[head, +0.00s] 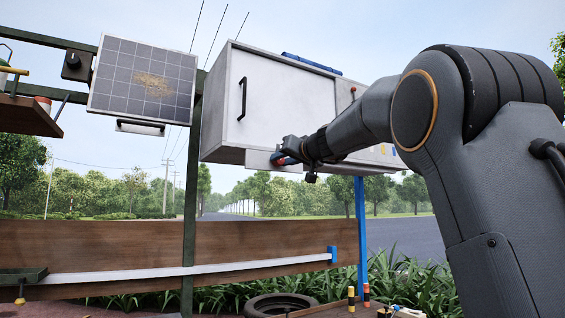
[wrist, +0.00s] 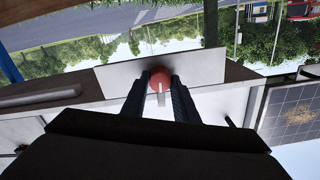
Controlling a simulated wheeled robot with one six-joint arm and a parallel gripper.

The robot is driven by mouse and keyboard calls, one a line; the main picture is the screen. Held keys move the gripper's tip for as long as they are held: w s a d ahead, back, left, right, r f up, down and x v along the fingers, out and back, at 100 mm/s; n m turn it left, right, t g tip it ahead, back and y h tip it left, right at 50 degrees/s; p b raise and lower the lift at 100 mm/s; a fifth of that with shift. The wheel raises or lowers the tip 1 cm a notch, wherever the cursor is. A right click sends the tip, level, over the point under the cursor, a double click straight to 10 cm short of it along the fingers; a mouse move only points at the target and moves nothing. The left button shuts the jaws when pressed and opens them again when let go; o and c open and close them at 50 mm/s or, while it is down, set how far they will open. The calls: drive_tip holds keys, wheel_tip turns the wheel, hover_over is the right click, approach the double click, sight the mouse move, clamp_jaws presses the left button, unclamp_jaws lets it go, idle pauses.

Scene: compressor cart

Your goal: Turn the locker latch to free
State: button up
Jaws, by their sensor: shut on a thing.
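The locker (head: 222,100) is a grey box with a white door (head: 285,95) that sits closed in its frame and has a black handle (head: 242,98). The latch shows in the wrist view as a round red knob (wrist: 160,76) with a pale pointer, on a pale plate (wrist: 205,68) along the locker's edge. My gripper (wrist: 160,84) has a finger on each side of the knob and is shut on it. In the head view my gripper (head: 284,158) is at the locker's lower edge and mostly hides the latch. The latch's exact angle is hard to tell.
A solar panel (head: 143,80) hangs left of the locker, with a green post (head: 190,200) between them. A blue post (head: 361,230) stands below the locker's right side. A wooden board (head: 100,245) and a tyre (head: 280,303) are lower down. Open air lies below my gripper.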

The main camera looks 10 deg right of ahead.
drive_tip(key=m+b, duration=0.1)
drive_tip(key=m, duration=0.2)
drive_tip(key=shift+f, duration=0.1)
drive_tip(key=m+b, duration=0.1)
drive_tip(key=m, duration=0.3)
drive_tip(key=shift+m, duration=0.4)
drive_tip(key=m, duration=0.4)
drive_tip(key=shift+d, duration=0.1)
drive_tip(key=m+p, duration=0.1)
drive_tip(key=m, duration=0.3)
drive_tip(key=shift+m, duration=0.3)
drive_tip(key=shift+f, duration=0.1)
drive_tip(key=o, duration=1.1)
drive_tip(key=shift+c, duration=0.2)
drive_tip(key=shift+s, duration=0.1)
drive_tip(key=b+v, duration=0.1)
drive_tip(key=v, duration=0.6)
drive_tip(key=shift+s+b, duration=0.2)
drive_tip(key=shift+b, duration=0.2)
